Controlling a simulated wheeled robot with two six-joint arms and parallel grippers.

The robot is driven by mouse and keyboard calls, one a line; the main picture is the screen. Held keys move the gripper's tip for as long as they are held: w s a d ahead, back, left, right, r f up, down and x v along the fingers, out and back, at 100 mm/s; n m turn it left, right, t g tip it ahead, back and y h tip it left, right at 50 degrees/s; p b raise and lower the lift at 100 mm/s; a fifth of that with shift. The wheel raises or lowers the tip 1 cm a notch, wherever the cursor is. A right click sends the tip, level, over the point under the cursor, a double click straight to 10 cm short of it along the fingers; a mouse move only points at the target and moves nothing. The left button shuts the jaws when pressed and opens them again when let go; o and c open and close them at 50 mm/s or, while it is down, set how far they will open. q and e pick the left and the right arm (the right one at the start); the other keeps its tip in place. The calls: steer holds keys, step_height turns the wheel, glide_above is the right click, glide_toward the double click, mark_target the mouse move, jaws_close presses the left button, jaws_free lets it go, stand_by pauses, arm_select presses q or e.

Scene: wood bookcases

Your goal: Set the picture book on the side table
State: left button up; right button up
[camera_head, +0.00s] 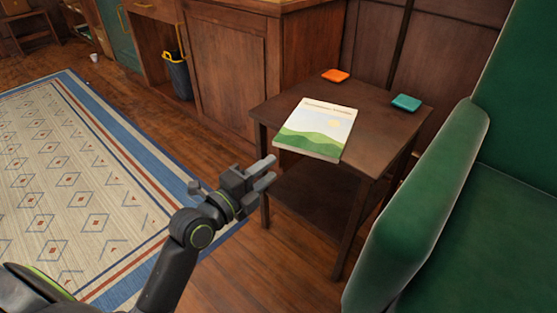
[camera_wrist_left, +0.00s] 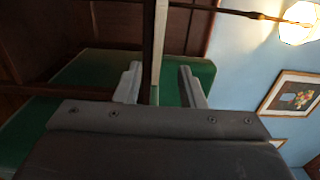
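The picture book (camera_head: 316,129), with a pale cover and green hills, lies flat on the dark wood side table (camera_head: 376,118), at its front-left edge. My left gripper (camera_head: 268,173) is just in front of the book and table edge, apart from the book in the head view. In the left wrist view, the left gripper's two fingers (camera_wrist_left: 160,88) stand apart with a gap between them. A pale strip, which looks like the edge of the book (camera_wrist_left: 158,45), shows edge-on between them, beside the dark tabletop edge. My right gripper is in neither view.
An orange coaster (camera_head: 335,75) and a teal coaster (camera_head: 406,102) lie at the table's back. A green armchair (camera_head: 430,200) stands close on the right. A wood cabinet (camera_head: 225,70) is behind. A patterned rug (camera_head: 80,170) covers open floor at left.

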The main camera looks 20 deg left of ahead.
arm_select(q)
steer(key=shift+s+a, duration=0.1)
steer(key=shift+s, duration=0.35)
